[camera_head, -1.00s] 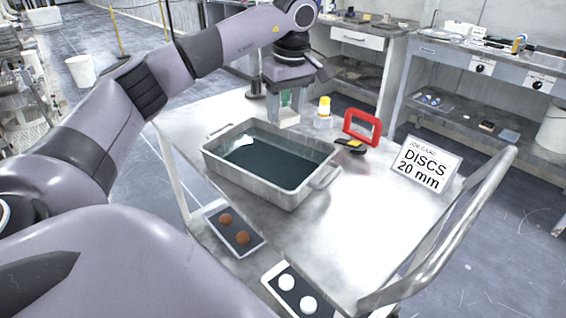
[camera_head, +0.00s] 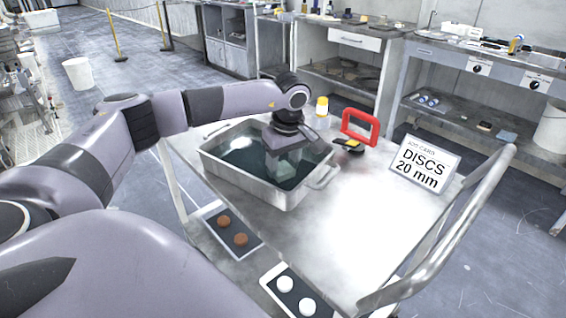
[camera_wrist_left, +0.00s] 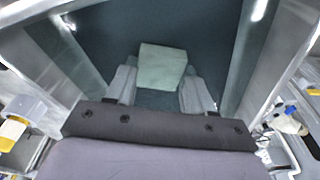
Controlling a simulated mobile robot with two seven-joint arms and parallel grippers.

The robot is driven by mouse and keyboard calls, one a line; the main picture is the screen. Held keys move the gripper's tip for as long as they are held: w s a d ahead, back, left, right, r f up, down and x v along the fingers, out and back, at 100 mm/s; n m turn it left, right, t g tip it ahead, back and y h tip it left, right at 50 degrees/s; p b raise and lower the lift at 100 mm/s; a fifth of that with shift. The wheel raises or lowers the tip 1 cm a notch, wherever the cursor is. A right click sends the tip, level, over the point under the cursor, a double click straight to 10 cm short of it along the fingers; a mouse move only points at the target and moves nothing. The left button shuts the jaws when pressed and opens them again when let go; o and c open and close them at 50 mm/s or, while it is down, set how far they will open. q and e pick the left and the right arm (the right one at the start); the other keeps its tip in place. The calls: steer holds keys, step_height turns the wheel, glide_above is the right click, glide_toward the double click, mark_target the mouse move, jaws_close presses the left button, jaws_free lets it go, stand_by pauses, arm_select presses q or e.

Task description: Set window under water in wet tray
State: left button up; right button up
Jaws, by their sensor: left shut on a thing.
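The wet tray (camera_head: 270,196) is a grey metal tray with handles, holding dark water (camera_head: 240,157), on the cart top. My left gripper (camera_head: 284,168) points down into the tray, over its right half. In the left wrist view, its two fingers (camera_wrist_left: 160,88) are shut on a pale greenish square window (camera_wrist_left: 163,64). The window is inside the tray's walls, at or near the water; I cannot tell how deep it sits. In the head view the gripper mostly hides it. My right gripper is in neither view.
A yellow-capped bottle (camera_head: 322,112), a red frame-shaped item (camera_head: 359,127) and a black and yellow tool (camera_head: 349,146) stand behind the tray. A job card (camera_head: 424,165) stands at right. The cart top (camera_head: 345,215) is clear in front of it.

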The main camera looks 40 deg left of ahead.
mark_target(287, 173)
arm_select(q)
steer(key=o, duration=1.1)
step_height(287, 173, up, 12)
steer(key=d, duration=0.1)
steer(key=shift+s+d, duration=0.2)
steer(key=shift+d, duration=0.2)
